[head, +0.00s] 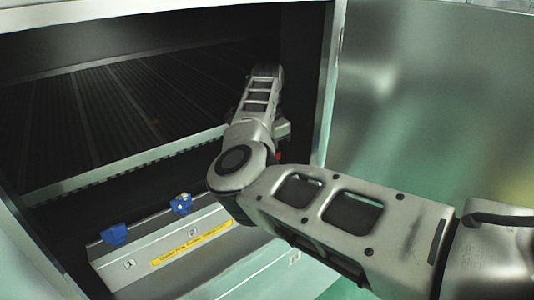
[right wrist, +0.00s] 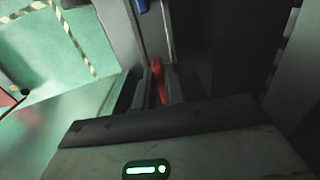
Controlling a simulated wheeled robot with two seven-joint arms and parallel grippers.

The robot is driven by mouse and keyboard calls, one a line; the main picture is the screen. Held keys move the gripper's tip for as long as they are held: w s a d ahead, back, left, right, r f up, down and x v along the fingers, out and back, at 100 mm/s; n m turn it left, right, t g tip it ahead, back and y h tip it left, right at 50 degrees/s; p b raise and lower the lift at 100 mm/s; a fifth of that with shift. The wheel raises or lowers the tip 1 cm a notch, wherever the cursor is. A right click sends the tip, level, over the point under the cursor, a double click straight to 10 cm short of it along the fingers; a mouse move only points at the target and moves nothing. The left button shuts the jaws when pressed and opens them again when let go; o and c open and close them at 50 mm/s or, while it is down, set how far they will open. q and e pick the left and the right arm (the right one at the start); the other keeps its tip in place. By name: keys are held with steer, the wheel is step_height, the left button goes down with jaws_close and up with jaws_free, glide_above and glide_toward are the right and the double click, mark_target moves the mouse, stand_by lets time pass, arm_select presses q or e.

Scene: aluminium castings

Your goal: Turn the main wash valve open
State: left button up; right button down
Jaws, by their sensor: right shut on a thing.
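A red valve handle (right wrist: 158,88) stands between the two fingers of my right gripper (right wrist: 157,76) in the right wrist view. The gripper is shut on it. In the head view only a small red patch (head: 278,156) shows beside my right arm, and most of the handle and the fingers are hidden. Two blue valve handles (head: 113,234) (head: 181,204) stand along the panel to the left, above labels 1 and 2. My left gripper is not in view.
A sloped grey panel (head: 208,255) with a yellow text strip (head: 192,242) runs below the valves. A dark ribbed bed (head: 100,120) lies inside the cabinet. The cabinet's upright edge (head: 329,80) is close right of my arm. Hazard tape (right wrist: 75,40) marks the green floor.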

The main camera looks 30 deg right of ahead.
steer(key=c, duration=1.5)
jaws_free()
steer(key=shift+r, duration=0.1)
steer(key=shift+r, duration=0.3)
arm_select(q)
steer(key=b, duration=0.1)
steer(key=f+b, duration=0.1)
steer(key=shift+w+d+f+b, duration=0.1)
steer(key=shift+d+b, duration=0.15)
steer(key=shift+b, duration=0.05)
arm_select(e)
step_height(320, 180, up, 11)
steer(key=shift+r, duration=0.2)
